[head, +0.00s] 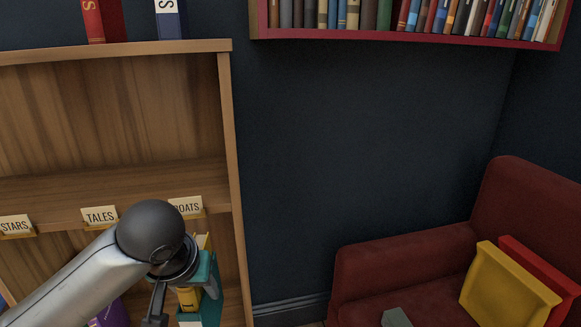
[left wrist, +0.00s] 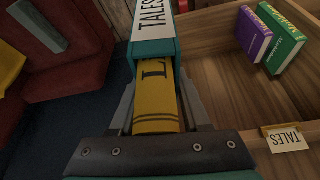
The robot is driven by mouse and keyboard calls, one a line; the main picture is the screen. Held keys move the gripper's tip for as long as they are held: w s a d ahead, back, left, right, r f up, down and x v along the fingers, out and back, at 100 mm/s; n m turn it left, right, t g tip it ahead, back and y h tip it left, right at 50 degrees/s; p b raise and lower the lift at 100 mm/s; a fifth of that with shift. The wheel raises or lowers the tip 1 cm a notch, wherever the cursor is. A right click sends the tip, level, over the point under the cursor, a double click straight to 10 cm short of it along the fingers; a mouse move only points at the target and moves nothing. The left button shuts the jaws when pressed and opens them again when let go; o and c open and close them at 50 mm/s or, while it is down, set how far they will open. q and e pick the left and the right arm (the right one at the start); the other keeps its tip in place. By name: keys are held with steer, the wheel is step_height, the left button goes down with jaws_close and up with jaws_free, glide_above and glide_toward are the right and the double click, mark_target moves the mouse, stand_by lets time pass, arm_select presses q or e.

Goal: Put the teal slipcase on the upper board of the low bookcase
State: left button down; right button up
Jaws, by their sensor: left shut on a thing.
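The teal slipcase (head: 209,282) has a yellow book (head: 189,298) in it and a white label reading TALES, seen on the slipcase in the left wrist view (left wrist: 152,48). The low bookcase (head: 229,150) is wooden. Its upper board (head: 120,185) looks bare where it shows and has tags STARS, TALES and BOATS on its front edge. The slipcase is in front of the bookcase, below that edge, partly hidden by my wrist. My right gripper is not in view.
A red book (head: 104,20) and a navy one (head: 170,18) stand on the bookcase top. A purple book (left wrist: 253,35) and a green book (left wrist: 284,45) stand inside. A red armchair (head: 400,265) with cushions is at right. A full red wall shelf (head: 400,37) hangs above.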

arm_select(q)
steer(key=shift+m, duration=0.4)
steer(key=v, duration=0.5)
steer(key=shift+w+r, duration=0.1)
steer(key=shift+w, duration=0.1)
